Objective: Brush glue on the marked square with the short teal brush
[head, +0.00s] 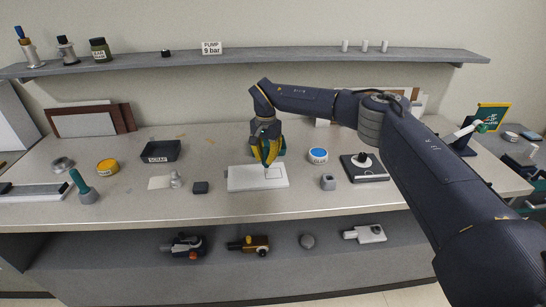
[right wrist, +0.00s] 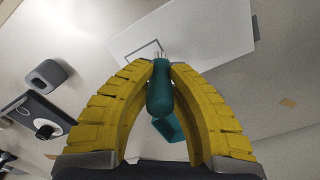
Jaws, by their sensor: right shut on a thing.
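My right gripper (head: 268,160) is over the white board (head: 243,180) on the bench. It is shut on the short teal brush (right wrist: 160,92), whose teal handle sits between the yellow fingers in the right wrist view. The brush's pale tip (right wrist: 160,55) points at the board, by the corner of the dark outlined marked square (right wrist: 143,48). I cannot tell whether the tip touches the board. In the head view the gripper mostly hides the brush. My left gripper is not in view.
A blue-topped round tin (head: 318,155) and a small grey block (head: 328,182) stand right of the board. A dark-based device (head: 364,168) is further right. A dark block (head: 200,188), a scrap tray (head: 160,151) and a teal-handled tool (head: 79,182) stand left. A shelf (head: 250,59) runs above.

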